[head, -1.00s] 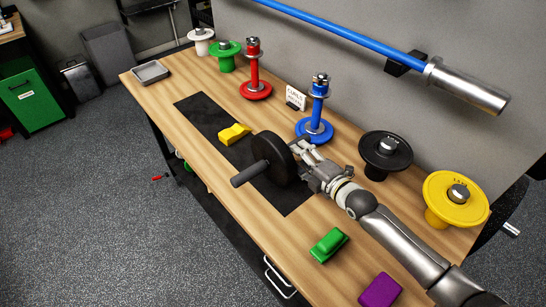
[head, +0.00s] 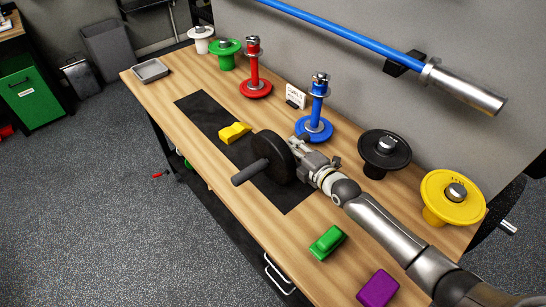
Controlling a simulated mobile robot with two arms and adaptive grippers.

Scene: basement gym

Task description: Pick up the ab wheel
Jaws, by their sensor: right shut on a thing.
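The ab wheel (head: 272,156) is black, with a round disc and a handle sticking out toward the lower left. It stands on the dark mat (head: 208,113) on the wooden table. My right gripper (head: 301,148) is at the far side of the wheel, shut on it, apparently at its far handle. The far handle and the fingertips are mostly hidden by the disc and the gripper. My left gripper is not in view.
A yellow block (head: 234,132) lies close to the wheel on the mat. A blue stand (head: 317,112), a red stand (head: 255,75), a black plate holder (head: 384,152) and a yellow one (head: 452,196) line the back. Green (head: 328,242) and purple blocks (head: 378,289) lie in front.

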